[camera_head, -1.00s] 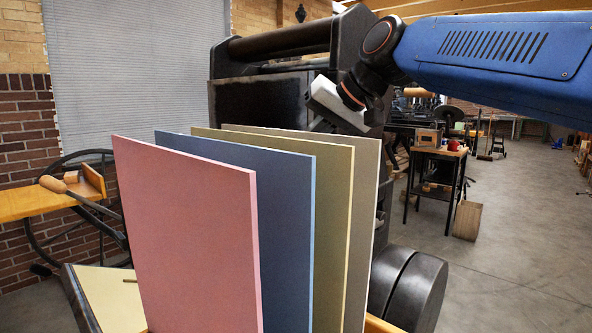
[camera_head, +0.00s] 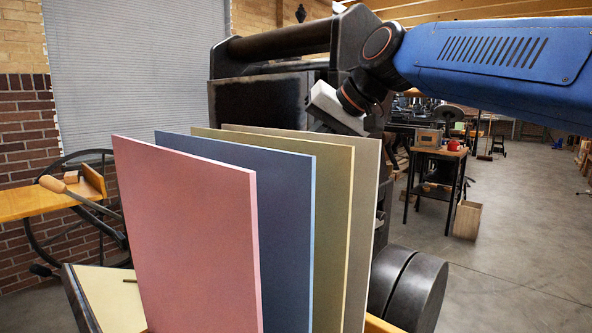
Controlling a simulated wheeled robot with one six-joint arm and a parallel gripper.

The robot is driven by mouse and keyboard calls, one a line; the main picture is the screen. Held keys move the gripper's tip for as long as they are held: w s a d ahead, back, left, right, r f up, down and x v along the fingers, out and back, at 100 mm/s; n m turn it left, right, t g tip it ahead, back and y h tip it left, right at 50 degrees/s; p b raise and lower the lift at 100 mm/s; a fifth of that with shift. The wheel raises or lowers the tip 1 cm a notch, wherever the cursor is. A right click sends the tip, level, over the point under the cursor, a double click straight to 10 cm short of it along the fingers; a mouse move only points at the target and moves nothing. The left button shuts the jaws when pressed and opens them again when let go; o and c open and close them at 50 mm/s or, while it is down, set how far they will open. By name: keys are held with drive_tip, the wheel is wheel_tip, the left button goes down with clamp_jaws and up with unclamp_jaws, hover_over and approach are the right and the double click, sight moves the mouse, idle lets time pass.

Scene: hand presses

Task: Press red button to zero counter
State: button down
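No red button and no counter can be made out in this view. My blue arm comes in from the upper right. It ends at my gripper (camera_head: 334,108), whose pale grey body is tilted in front of the dark press (camera_head: 262,101). The fingers cannot be made out, and the gripper's lower end is close to the top edge of the rear boards in the picture. Whether the gripper is open or shut does not show. The boards hide much of the press's front and lower part.
Upright pink (camera_head: 190,235), blue (camera_head: 285,230), olive (camera_head: 333,235) and grey-brown boards fill the foreground. A dark round cylinder (camera_head: 418,290) is right of the boards. The floor (camera_head: 520,240) at right is mostly clear.

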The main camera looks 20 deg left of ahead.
drive_tip(key=shift+f, duration=0.55)
idle(0.8)
drive_tip(key=shift+r, duration=1)
drive_tip(key=shift+r, duration=2.5)
